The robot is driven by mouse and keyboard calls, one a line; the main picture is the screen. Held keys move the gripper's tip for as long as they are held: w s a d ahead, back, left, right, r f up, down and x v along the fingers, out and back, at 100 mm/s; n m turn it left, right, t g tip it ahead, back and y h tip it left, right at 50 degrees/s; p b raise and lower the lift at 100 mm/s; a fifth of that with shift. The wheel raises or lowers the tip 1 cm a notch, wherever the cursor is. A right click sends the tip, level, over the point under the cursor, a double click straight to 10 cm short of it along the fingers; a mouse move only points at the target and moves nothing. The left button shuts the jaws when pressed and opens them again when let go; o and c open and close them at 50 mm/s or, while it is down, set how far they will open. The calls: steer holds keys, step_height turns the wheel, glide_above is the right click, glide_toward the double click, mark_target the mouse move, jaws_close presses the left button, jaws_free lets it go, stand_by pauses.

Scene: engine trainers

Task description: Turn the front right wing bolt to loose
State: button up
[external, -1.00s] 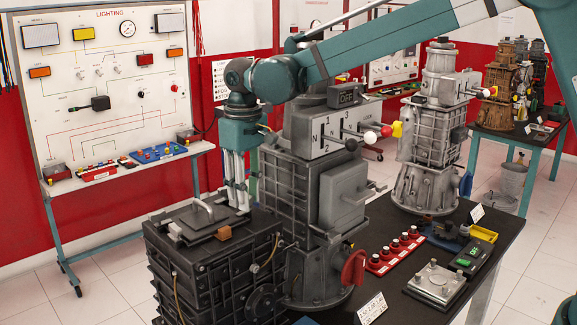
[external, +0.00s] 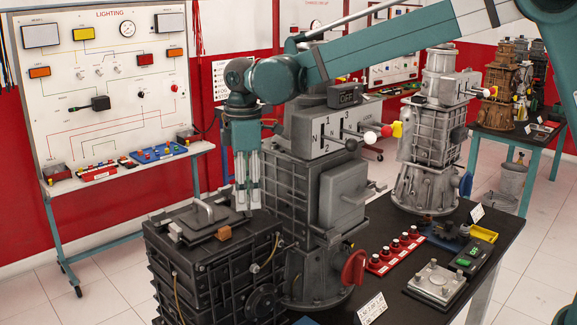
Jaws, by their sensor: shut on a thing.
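A dark ribbed box (external: 205,270) stands at the lower left with a lid and grey handle (external: 205,210) on top. My gripper (external: 248,207) points straight down at the right part of the box's top. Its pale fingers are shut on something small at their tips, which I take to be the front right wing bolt. The fingers hide the bolt, so its shape and how far it is turned cannot be seen.
A tall grey gearbox (external: 310,200) stands close on the right of my gripper, with a red handle (external: 354,268) low down. Red knobs (external: 395,250) and a metal plate (external: 437,282) lie on the black table (external: 400,305). A lighting board (external: 105,85) stands behind at left.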

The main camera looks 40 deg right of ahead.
steer(key=n, duration=0.5)
steer(key=shift+b, duration=0.35)
steer(key=o, duration=0.9)
steer(key=shift+r, duration=6)
steer(key=shift+s, duration=0.1)
